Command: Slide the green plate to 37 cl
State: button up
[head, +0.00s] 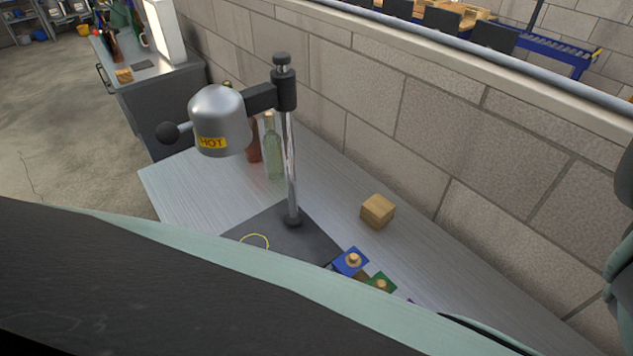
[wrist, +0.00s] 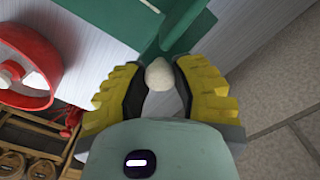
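In the wrist view a green plate-like part (wrist: 195,38) lies beyond my fingertips, with a green bar running up beside it. A pale, rounded knob (wrist: 160,73) sits in front of it. My gripper (wrist: 159,80) has its yellow fingers with dark pads on both sides of the knob, and both pads appear to touch it. Whether the knob is fixed to the green part is hard to tell. No 37 cl mark is readable. In the head view a small green plate (head: 389,279) with a wooden knob lies on the bench; my gripper is not visible there.
A red wheel (wrist: 28,65) is left of my fingers, above a wooden crate (wrist: 30,135) with dark round tops. On the bench are a lamp-like heater marked HOT (head: 218,115), a green bottle (head: 273,155), a wooden block (head: 377,211) and a blue plate (head: 343,266).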

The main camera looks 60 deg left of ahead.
grip_shut()
jog(key=shift+s, duration=0.1)
jog(key=shift+s+r+p, duration=0.15)
jog(key=shift+s+p, duration=0.2)
jog(key=shift+p, duration=0.2)
jog(key=s+p, duration=0.2)
jog(key=s, duration=0.1)
jog(key=s+p, duration=0.1)
jog(key=s, duration=0.1)
jog(key=shift+s+d+f, duration=0.2)
jog(key=shift+s+d, duration=0.05)
jog(key=shift+d, duration=0.05)
jog(key=o, duration=0.5)
grip_release()
jog(key=shift+o, duration=0.9)
